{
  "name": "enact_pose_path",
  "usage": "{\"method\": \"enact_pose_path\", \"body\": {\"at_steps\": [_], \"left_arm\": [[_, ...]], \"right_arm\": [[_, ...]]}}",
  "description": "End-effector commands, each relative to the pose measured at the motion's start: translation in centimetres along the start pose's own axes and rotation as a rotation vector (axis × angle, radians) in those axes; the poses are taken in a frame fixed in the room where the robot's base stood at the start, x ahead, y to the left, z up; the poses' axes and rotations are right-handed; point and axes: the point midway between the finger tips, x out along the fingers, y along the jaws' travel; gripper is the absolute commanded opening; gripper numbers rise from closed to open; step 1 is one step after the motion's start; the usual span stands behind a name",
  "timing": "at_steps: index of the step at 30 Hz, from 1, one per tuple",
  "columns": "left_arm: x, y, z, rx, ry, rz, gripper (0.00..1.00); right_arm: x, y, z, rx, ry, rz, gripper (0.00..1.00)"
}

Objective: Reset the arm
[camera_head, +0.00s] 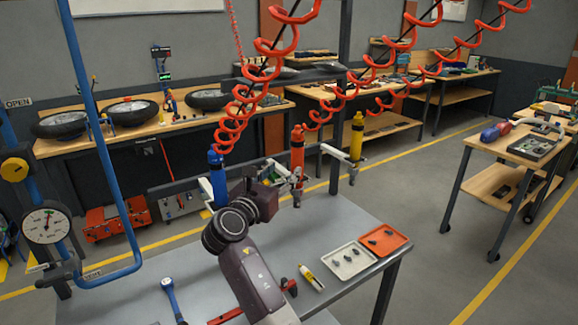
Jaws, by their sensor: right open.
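My right arm (250,270) rises from the bottom middle over a grey metal table (205,262). Its wrist is bent, and my right gripper (250,183) is above the table's far part, pointing away from me. The gripper is open, small in view and partly hidden by the wrist. I see nothing held in it. It is close to a blue hanging tool (217,180) in the picture; I cannot tell if they touch. My left gripper is not in view.
An orange tool (297,148) and a yellow tool (357,135) hang on red coiled hoses. A white tray (348,261) and an orange tray (384,239) hold small parts. A yellow-white tube (311,276) and a blue-handled tool (172,300) lie on the table. A blue pipe with gauge (45,222) stands left.

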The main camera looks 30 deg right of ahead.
Motion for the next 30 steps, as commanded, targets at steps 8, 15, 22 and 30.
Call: {"method": "enact_pose_path", "body": {"at_steps": [8, 15, 22, 30], "left_arm": [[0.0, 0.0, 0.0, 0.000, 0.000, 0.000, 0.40], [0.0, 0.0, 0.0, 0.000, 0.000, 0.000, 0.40], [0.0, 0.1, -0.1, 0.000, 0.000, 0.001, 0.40], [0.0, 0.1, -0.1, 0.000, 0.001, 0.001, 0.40]], "right_arm": [[-1.2, 0.0, 0.0, 0.000, 0.000, 0.000, 0.45], [-1.2, 0.0, 0.0, 0.000, -0.001, 0.000, 0.45], [-1.5, -1.5, -3.8, 0.126, 0.074, 0.004, 0.45], [-6.3, -8.1, -18.8, 0.744, 0.432, -0.084, 0.45]]}}
